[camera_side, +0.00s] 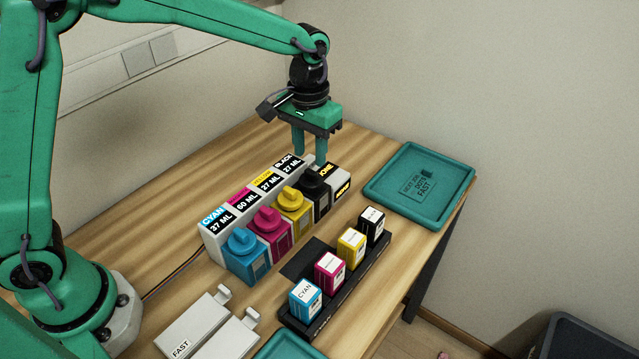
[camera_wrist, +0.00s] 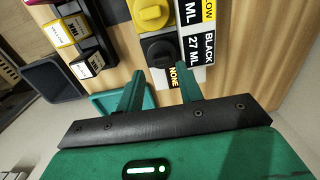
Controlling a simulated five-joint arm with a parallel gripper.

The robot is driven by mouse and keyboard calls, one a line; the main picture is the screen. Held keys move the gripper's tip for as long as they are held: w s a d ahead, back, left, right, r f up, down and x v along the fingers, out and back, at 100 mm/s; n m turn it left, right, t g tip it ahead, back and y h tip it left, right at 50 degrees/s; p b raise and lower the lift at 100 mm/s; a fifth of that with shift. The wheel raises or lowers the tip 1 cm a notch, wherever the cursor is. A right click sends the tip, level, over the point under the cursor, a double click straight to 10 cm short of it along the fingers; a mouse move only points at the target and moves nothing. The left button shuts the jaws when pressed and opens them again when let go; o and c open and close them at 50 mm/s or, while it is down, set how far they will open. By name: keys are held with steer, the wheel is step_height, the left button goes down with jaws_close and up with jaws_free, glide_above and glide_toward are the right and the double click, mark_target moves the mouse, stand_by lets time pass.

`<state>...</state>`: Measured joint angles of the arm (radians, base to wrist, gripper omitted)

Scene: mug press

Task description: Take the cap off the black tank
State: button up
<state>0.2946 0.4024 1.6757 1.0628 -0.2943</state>
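The black tank (camera_side: 322,204) stands at the right end of the row of coloured ink tanks, with its black cap (camera_side: 312,181) on top. The cap also shows in the wrist view (camera_wrist: 160,49), just beyond my fingertips. My gripper (camera_side: 310,154) is open and empty, fingers pointing down, above and slightly behind the black cap. In the wrist view the two green fingers (camera_wrist: 163,71) are apart with nothing between them. A sign behind the tank reads BLACK 27 ML (camera_side: 290,164).
Yellow (camera_side: 292,201), magenta (camera_side: 267,222) and cyan (camera_side: 242,243) capped tanks stand left of it. A rack (camera_side: 345,290) of small ink bottles stands in front. A teal tray (camera_side: 380,190) lies at right. White FAST paddles (camera_side: 195,325) lie at front.

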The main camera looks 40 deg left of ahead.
mark_target(309, 172)
steer(key=shift+a+f, duration=0.1)
steer(key=shift+f, duration=2.5)
steer(key=c, duration=0.7)
